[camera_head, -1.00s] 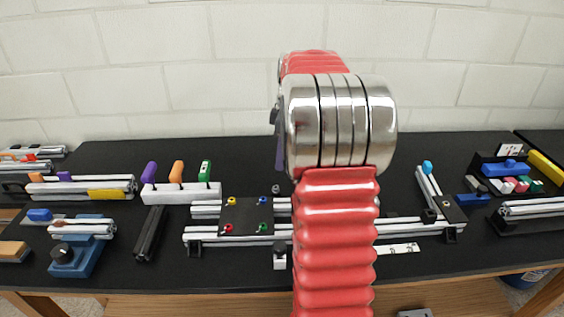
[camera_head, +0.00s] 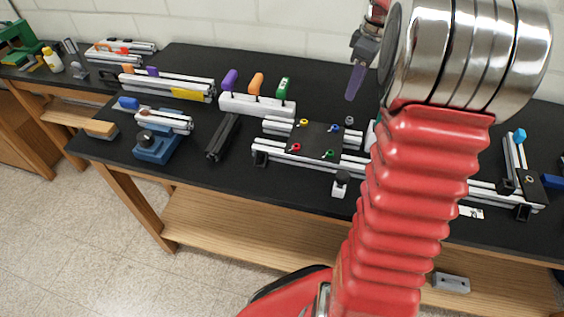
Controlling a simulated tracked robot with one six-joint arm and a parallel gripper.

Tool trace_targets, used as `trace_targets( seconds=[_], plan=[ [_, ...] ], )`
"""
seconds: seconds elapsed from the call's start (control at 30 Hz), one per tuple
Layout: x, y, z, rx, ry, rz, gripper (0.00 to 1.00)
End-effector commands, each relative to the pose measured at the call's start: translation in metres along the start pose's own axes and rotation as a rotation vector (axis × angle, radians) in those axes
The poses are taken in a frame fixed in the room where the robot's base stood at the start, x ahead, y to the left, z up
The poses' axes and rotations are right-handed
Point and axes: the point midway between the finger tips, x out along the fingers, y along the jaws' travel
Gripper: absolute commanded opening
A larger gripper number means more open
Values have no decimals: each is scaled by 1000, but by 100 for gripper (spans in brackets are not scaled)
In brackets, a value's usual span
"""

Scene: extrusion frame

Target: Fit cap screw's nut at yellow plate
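A yellow plate (camera_head: 187,94) lies along the front of a silver extrusion (camera_head: 168,82) at the left of the bench. A black plate (camera_head: 316,139) on the middle extrusion frame carries small yellow, blue, red and green-ringed screws. A small grey part (camera_head: 349,121), perhaps a nut or screw, stands on the bench behind that plate; it is too small to tell.
Purple, orange and green-handled tools stand in a white rack (camera_head: 257,104). A black bar (camera_head: 223,137) and a blue vise (camera_head: 157,148) lie at the left front. A black-knobbed block (camera_head: 341,184) sits near the front edge. My arm hides the frame's right part.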

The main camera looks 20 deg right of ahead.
Motion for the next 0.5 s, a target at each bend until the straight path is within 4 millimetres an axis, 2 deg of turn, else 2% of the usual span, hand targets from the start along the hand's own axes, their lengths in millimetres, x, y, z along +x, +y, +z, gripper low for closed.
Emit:
trace_targets(
  seconds=[0.2, 0.5],
  plan=[
    [-18, -45, -26, 63, 9, 42, 34],
    [-35, -107, -50, 159, 37, 95, 34]
  ],
)
